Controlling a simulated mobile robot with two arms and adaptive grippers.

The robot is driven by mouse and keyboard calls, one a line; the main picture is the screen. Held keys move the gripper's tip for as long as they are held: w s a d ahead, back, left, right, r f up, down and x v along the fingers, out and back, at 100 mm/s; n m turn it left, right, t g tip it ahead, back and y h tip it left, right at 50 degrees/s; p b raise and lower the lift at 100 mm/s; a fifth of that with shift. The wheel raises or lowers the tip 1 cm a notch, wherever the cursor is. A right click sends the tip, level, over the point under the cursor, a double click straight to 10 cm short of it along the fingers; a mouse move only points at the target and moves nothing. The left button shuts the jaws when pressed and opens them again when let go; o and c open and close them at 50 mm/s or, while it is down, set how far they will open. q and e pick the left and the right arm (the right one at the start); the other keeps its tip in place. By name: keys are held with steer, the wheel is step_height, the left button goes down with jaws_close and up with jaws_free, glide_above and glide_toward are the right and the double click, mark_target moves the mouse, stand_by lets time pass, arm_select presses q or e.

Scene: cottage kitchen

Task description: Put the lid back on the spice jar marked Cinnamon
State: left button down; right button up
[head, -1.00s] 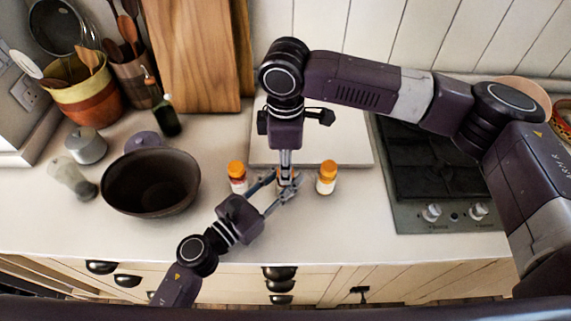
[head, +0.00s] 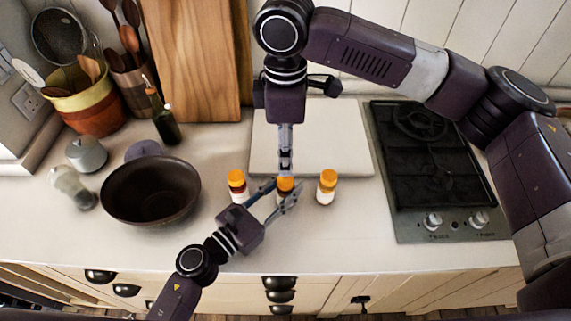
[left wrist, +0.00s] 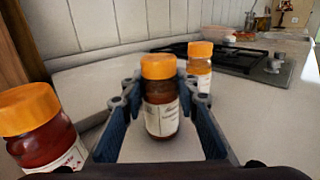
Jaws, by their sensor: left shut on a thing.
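A spice jar (left wrist: 162,105) with brown-red contents and a white label stands upright between my left fingers in the left wrist view. Its label is too small to read. An orange lid (left wrist: 158,67) sits level on its top; it also shows in the head view (head: 286,184). My left gripper (head: 284,200) is shut on this middle jar, at the counter. My right gripper (head: 285,170) points down just above the lid, seemingly apart from it. Its fingers look narrow from here, and I cannot tell whether they are open.
Similar orange-lidded jars stand to the left (head: 237,186) and right (head: 327,187) of the held jar. A pale board (head: 340,140) lies behind. The front counter right of the jars is clear.

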steer(key=shift+r, duration=1.6)
arm_select(q)
steer(key=c, duration=1.4)
jaws_free()
steer(key=v, duration=1.2)
